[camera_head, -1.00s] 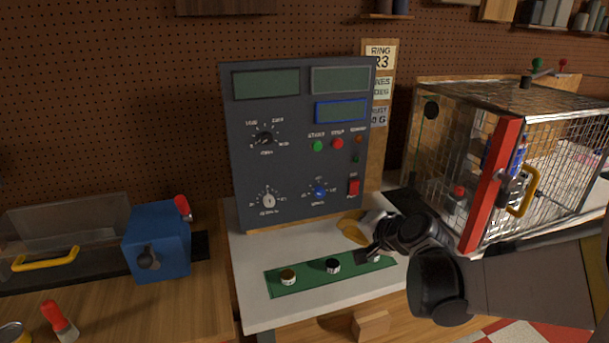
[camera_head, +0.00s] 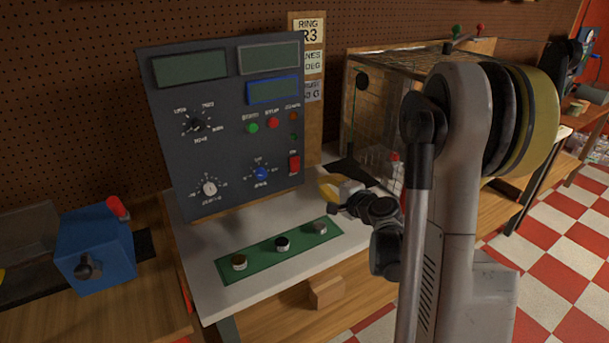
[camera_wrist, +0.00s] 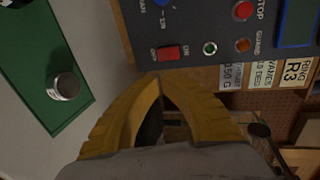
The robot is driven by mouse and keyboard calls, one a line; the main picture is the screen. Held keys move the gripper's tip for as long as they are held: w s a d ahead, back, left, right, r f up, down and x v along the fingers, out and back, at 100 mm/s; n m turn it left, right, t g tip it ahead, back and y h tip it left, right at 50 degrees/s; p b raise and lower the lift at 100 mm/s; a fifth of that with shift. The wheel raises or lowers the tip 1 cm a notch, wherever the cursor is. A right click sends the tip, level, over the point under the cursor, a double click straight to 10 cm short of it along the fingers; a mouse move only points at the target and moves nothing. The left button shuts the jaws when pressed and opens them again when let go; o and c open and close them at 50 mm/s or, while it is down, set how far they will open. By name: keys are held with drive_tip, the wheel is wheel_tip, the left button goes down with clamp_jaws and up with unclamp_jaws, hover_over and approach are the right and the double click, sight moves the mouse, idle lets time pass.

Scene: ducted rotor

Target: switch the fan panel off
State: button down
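The dark fan panel (camera_head: 222,125) stands upright on a white bench top, with displays, knobs and buttons. Its red power switch (camera_head: 294,163) is at the lower right. In the wrist view, the red switch (camera_wrist: 168,52) sits between OFF and ON labels, just beyond my fingertips; I cannot tell which side is pressed. My gripper (camera_head: 324,184) has yellow fingers and is right of and below the switch, apart from it. In the wrist view, my gripper's fingertips (camera_wrist: 159,77) meet, with nothing seen between them.
A green strip (camera_head: 262,256) with several small round pieces lies in front of the panel. A wire cage (camera_head: 385,90) stands to the right, partly behind my arm. A blue box (camera_head: 95,245) with a red-tipped lever is at left. A wooden block (camera_head: 326,291) is below the bench edge.

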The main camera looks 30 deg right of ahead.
sight(297, 170)
drive_tip(key=shift+b+x, duration=1.95)
drive_tip(key=shift+x, duration=4.95)
drive_tip(key=shift+w+f, duration=0.2)
drive_tip(key=shift+w, duration=0.2)
